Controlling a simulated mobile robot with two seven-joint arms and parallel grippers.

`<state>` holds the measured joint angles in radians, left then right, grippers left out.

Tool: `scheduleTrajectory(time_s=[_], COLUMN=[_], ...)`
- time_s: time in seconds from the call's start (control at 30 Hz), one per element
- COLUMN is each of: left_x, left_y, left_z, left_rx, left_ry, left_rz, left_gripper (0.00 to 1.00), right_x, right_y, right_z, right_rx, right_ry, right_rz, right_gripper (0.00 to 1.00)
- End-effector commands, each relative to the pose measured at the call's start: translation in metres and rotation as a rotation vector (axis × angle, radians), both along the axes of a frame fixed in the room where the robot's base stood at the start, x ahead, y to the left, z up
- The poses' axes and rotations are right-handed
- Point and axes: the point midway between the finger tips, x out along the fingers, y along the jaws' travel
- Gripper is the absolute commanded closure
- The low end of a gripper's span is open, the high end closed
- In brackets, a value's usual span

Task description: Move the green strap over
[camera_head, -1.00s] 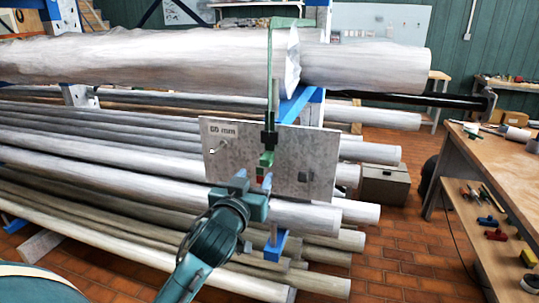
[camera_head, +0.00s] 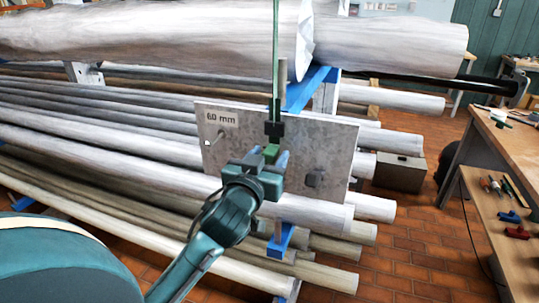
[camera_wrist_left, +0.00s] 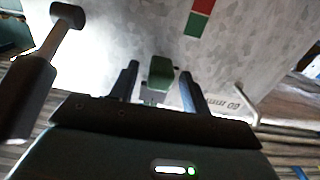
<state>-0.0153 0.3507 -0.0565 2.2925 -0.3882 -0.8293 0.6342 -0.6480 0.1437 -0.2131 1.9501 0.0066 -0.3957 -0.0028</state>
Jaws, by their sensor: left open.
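The green strap (camera_head: 276,50) hangs in front of the big wrapped pipe and runs down to a black buckle (camera_head: 274,128). A green end piece (camera_head: 271,152) sits below the buckle, in front of a grey plate (camera_head: 335,150) marked "60 mm". My left gripper (camera_head: 270,161) is open, just below and around this end piece. In the left wrist view the green end piece (camera_wrist_left: 160,74) shows between the two spread fingers (camera_wrist_left: 160,88); contact cannot be told. A red and green mark (camera_wrist_left: 198,18) on the plate shows there too. My right gripper is not in view.
The big wrapped pipe (camera_head: 150,36) spans the top of the rack. Several thinner pipes (camera_head: 110,190) lie below and behind the plate. Pegs (camera_head: 221,134) stick out of the plate.

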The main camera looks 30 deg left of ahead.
Motion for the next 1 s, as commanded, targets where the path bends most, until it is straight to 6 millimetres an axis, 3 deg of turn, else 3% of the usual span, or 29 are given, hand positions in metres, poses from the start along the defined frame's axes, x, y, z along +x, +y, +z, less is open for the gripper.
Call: scheduleTrajectory(time_s=[0.13,0.7,1.0], left_x=[0.0000,0.0001,0.0002], left_y=[0.0000,0.0001,0.0000], left_z=[0.0000,0.0001,-0.0073], left_rx=[0.000,0.001,-0.001], left_ry=[0.000,0.000,0.001], left_rz=[0.000,0.000,0.001], left_gripper=[0.54,1.00,1.00], right_x=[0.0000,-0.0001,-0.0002], right_y=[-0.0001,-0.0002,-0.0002], right_z=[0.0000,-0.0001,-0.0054], right_rx=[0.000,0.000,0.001], right_ry=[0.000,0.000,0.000], right_rz=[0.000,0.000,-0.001], right_gripper=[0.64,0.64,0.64])
